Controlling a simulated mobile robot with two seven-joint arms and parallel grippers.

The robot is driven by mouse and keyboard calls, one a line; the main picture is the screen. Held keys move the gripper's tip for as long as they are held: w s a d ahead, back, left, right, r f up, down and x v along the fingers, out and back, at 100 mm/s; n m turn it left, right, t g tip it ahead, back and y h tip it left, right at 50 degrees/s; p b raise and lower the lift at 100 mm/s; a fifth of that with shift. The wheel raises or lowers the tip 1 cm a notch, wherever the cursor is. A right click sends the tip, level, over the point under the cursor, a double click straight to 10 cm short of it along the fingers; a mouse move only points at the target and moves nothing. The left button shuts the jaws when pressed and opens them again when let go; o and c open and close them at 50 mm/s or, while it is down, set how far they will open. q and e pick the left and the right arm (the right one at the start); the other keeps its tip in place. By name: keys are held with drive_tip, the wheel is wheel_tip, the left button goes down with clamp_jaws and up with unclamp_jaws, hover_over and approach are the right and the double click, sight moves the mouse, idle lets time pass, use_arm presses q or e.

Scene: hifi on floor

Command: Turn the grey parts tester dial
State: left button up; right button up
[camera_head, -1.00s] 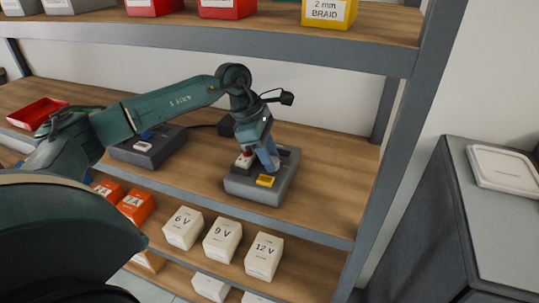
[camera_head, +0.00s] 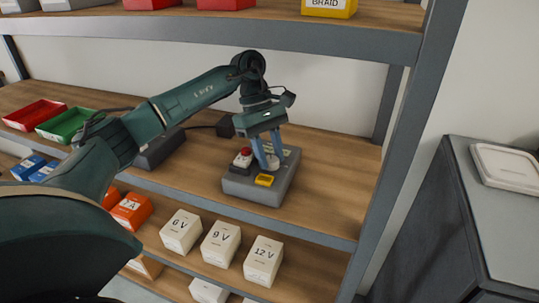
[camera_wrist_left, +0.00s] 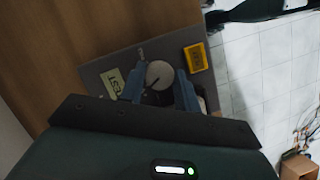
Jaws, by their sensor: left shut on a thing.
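The grey parts tester (camera_head: 255,190) stands on the wooden middle shelf near its right end. It has a red button (camera_head: 246,152), a yellow part (camera_head: 264,180) on its front and a label. My left gripper (camera_head: 269,162) points down at the tester. Its two blue fingers are shut on the dial, one on each side; the dial (camera_head: 271,162) is partly hidden in the head view.
A second dark device (camera_head: 160,150) stands to the left on the same shelf, partly behind my arm. Red (camera_head: 35,114) and green (camera_head: 66,124) trays lie farther left. White voltage boxes (camera_head: 221,242) stand on the shelf below. A shelf post (camera_head: 397,150) rises at right.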

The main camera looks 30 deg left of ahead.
use_arm(q)
drive_tip(key=shift+m, duration=0.3)
drive_tip(key=o, duration=0.7)
drive_tip(key=shift+w+a+r, duration=0.1)
drive_tip(key=shift+r, duration=0.1)
drive_tip(key=v, duration=0.4)
drive_tip(key=shift+r+b, duration=0.2)
drive_tip(key=shift+b, duration=0.1)
drive_tip(key=w+a, duration=0.4)
drive_tip(key=a, duration=0.7)
drive_tip(key=shift+a, duration=0.25)
drive_tip(key=shift+r, duration=0.1)
